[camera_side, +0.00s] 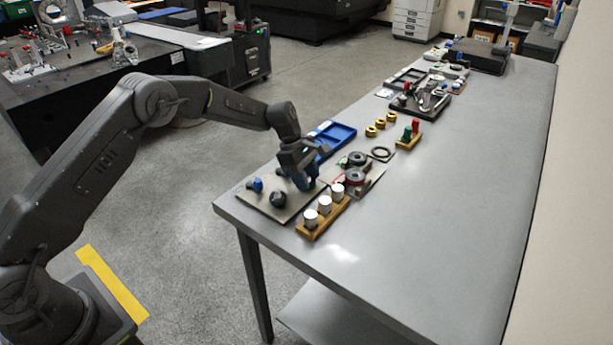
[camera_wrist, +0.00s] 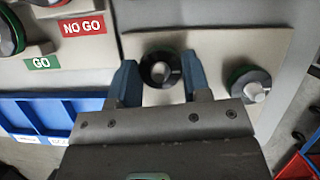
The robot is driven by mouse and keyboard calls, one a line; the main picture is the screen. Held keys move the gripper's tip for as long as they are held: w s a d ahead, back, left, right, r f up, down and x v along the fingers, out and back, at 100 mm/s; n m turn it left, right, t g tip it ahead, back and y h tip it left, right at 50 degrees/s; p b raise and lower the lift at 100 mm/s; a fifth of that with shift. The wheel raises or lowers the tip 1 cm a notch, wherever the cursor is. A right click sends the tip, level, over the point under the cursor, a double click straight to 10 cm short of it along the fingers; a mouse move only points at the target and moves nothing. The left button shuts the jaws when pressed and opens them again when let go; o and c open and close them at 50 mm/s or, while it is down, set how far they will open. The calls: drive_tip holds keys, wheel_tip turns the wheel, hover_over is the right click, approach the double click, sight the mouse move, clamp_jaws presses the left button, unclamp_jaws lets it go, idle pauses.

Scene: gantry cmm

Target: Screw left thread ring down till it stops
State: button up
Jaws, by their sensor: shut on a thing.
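My gripper (camera_wrist: 159,76) has its two blue fingers on either side of a black thread ring (camera_wrist: 149,67) and is shut on it. How far down the ring sits cannot be told. A second dark ring with a green rim (camera_wrist: 240,78) stands to the right on the same beige plate (camera_wrist: 215,45), around a silver plug. In the side view my gripper (camera_side: 307,181) is low over the plate (camera_side: 255,203) and hides the held ring; a dark ring (camera_side: 278,199) stands beside it.
A blue tray (camera_wrist: 38,112) lies left of my gripper. GO (camera_wrist: 41,63) and NO GO (camera_wrist: 84,27) labels mark a neighbouring plate with rings. In the side view a wooden block (camera_side: 325,221) with white cylinders is close by. The bench's right side is clear.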

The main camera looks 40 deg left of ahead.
drive_tip(key=m+g, duration=0.1)
drive_tip(key=m, duration=0.1)
drive_tip(key=m+g, duration=0.1)
drive_tip(key=m, duration=0.2)
drive_tip(key=shift+w+m+y, duration=0.1)
drive_tip(key=shift+m+y, duration=0.2)
drive_tip(key=m+g, duration=0.1)
drive_tip(key=m, duration=0.2)
drive_tip(key=shift+y, duration=0.3)
drive_tip(key=shift+w+r+m+g+y, duration=0.15)
drive_tip(key=shift+m+g+y, duration=0.2)
drive_tip(key=shift+m, duration=1.05)
drive_tip(key=o, duration=0.6)
drive_tip(key=shift+r, duration=0.1)
drive_tip(key=o, duration=0.3)
drive_tip(key=shift+f, duration=0.2)
drive_tip(key=shift+o, duration=0.2)
